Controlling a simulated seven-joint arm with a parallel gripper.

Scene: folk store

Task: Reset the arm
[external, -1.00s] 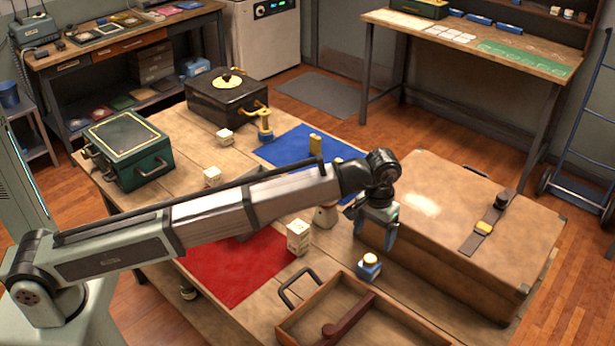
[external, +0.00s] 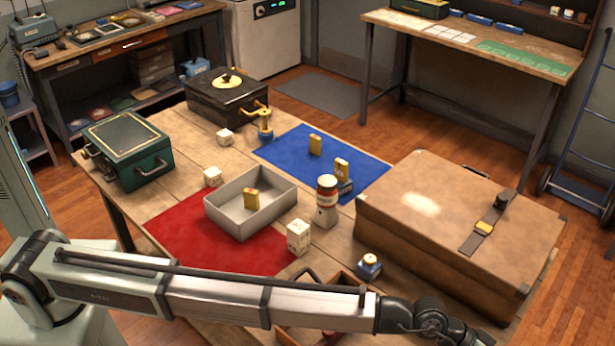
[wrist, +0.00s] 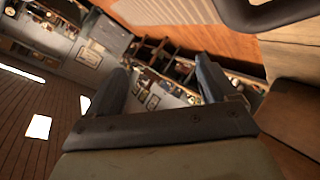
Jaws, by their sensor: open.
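My gripper (wrist: 160,92) is open in the wrist view, with nothing between its two fingers. That view is tilted and looks out over the room and its shelves. In the external view my arm reaches across the front of the picture, low in the frame, in front of the wooden table (external: 165,205). My wrist is at the bottom right of centre there, and the fingers are not clearly seen.
My arm partly hides a wooden tray (external: 340,283).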

